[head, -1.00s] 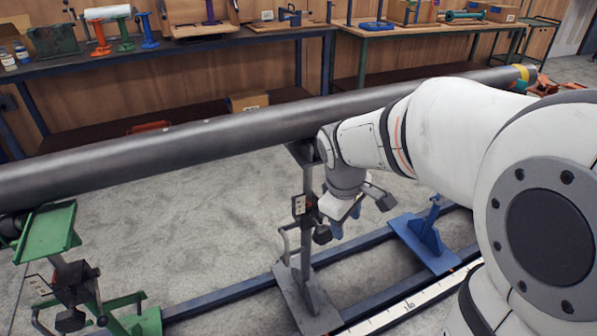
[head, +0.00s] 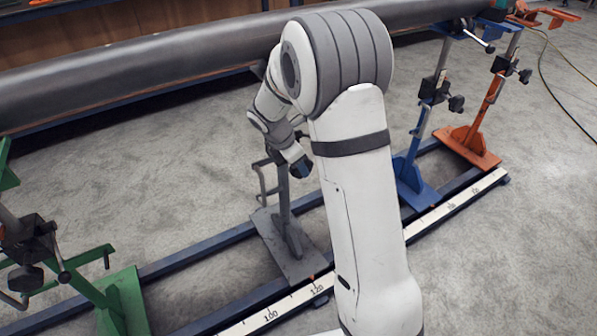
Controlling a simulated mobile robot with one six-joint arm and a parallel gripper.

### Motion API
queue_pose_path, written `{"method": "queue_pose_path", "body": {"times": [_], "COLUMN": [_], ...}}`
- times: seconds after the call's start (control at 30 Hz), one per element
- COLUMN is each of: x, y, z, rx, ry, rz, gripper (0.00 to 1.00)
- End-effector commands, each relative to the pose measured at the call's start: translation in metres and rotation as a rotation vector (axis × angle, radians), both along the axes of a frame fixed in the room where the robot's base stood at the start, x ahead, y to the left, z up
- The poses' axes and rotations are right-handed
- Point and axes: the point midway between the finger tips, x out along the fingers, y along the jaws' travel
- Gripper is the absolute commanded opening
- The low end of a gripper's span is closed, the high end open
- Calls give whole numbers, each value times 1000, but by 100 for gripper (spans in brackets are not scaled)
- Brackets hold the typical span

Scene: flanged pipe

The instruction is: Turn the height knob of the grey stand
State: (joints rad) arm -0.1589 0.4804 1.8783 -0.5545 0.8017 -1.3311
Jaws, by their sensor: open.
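The grey stand (head: 285,205) stands upright on the floor rails under the long dark pipe (head: 180,58). Its flat foot plate and the lower part of its post show; the top is hidden behind my arm. My gripper (head: 301,167) is at the upper part of the post, on its right side, pointing down. It is open, but its fingers are small and partly covered in this view. The height knob of the grey stand cannot be made out; my gripper and wrist cover that area. I cannot tell whether my fingers are around the knob or touch it.
A green stand (head: 122,300) with a dark clamp is at the lower left. A blue stand (head: 410,175) and an orange stand (head: 480,130) are to the right. A white scale strip (head: 450,208) runs along the front rail. A cable lies at the far right.

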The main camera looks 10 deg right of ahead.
Motion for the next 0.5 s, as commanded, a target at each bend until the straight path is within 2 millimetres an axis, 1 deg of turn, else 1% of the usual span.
{"method": "queue_pose_path", "body": {"times": [0.03, 0.2, 0.5], "x": [1, 3, 3], "y": [-3, -8, -8], "z": [-9, -21, -22], "rx": [0, 0, 0], "ry": [1, 0, -1], "rz": [-2, -1, -1], "gripper": [47, 47, 47]}}
